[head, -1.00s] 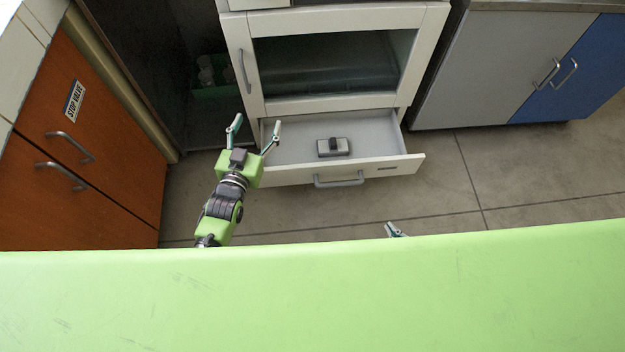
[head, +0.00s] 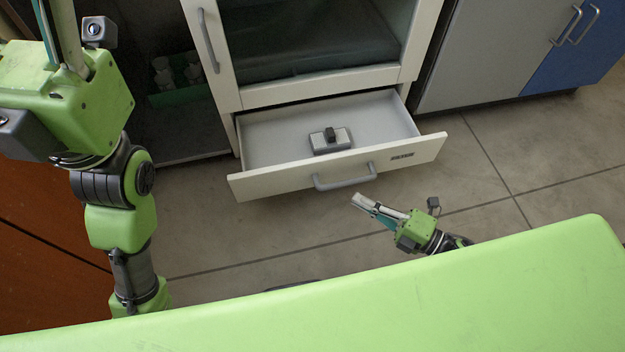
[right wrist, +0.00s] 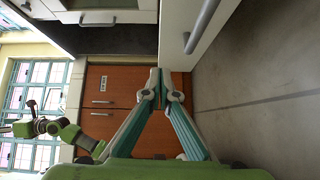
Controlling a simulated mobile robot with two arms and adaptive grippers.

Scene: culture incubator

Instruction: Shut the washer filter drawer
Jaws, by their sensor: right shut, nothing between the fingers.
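The white drawer (head: 275,183) is pulled out from under the white cabinet, with its grey bar handle (head: 344,180) on the front. A small grey block with a dark knob (head: 330,139) lies inside it. My right gripper (head: 357,200) is shut and empty, just in front of the drawer front, below the handle in the head view. In the right wrist view its fingertips (right wrist: 160,80) meet beside the drawer front (right wrist: 180,38), with the handle (right wrist: 204,26) at upper right. My left gripper (head: 62,35) is raised at the upper left; its fingertips are cut off.
The cabinet's dark glass door (head: 310,45) is above the drawer. An open dark bay (head: 175,130) is to its left, and orange cupboards (head: 40,235) stand further left. A grey and blue cupboard (head: 490,50) is on the right. The floor before the drawer is clear.

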